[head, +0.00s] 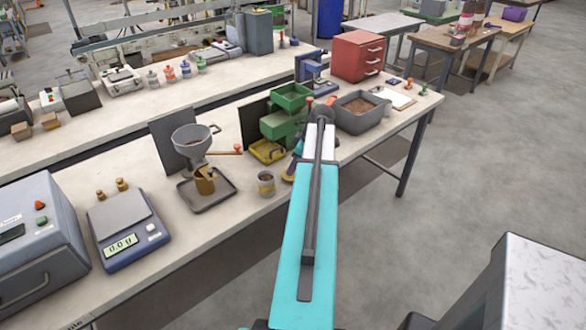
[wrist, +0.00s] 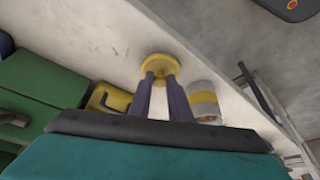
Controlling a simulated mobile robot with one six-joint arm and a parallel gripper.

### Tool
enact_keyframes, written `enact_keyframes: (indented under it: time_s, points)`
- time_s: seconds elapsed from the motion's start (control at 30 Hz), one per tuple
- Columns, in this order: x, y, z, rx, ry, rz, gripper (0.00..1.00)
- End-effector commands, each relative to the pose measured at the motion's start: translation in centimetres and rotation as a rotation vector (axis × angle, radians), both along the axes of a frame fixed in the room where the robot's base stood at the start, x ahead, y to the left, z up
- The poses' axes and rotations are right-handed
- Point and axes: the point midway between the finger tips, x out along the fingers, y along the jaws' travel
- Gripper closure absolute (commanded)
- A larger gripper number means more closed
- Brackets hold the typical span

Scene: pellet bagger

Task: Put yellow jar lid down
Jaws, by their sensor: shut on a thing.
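The yellow jar lid (wrist: 160,63) is a round disc at the tips of my gripper (wrist: 161,78) in the wrist view. The two dark fingers are shut on it. It is over the pale bench top, and I cannot tell whether it touches the surface. An open jar (wrist: 205,102) with a yellow band stands just right of the lid, apart from it in the picture. The jar (head: 266,184) also shows in the head view, at the bench's front edge. There, my arm hides most of the gripper.
The bench (head: 225,232) has its front edge close to the jar. A green machine (head: 283,125) with a yellow tray (head: 267,152) stands behind. A funnel stand (head: 195,140) and a scale (head: 127,228) are at left. A grey bin (head: 362,120) is at right.

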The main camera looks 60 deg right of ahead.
Motion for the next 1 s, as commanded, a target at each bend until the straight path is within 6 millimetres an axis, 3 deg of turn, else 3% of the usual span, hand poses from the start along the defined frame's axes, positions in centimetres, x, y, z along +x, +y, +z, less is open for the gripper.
enact_keyframes:
  time_s: [0.2, 0.67, 0.7, 0.77, 0.8, 1.0]
  points:
    - [0.0, 0.1, -1.4, 0.001, 0.0, 0.0, 1.0]
    - [0.1, 0.1, -1.8, 0.0, 0.0, 0.001, 1.0]
    - [0.1, 0.1, -1.8, 0.0, 0.0, 0.001, 0.78]
    - [0.1, 0.1, -1.7, 0.0, 0.0, 0.001, 0.68]
    - [0.1, 0.1, -1.7, 0.0, 0.0, 0.001, 0.64]
    - [0.1, 0.1, -1.7, -0.001, 0.0, 0.002, 0.64]
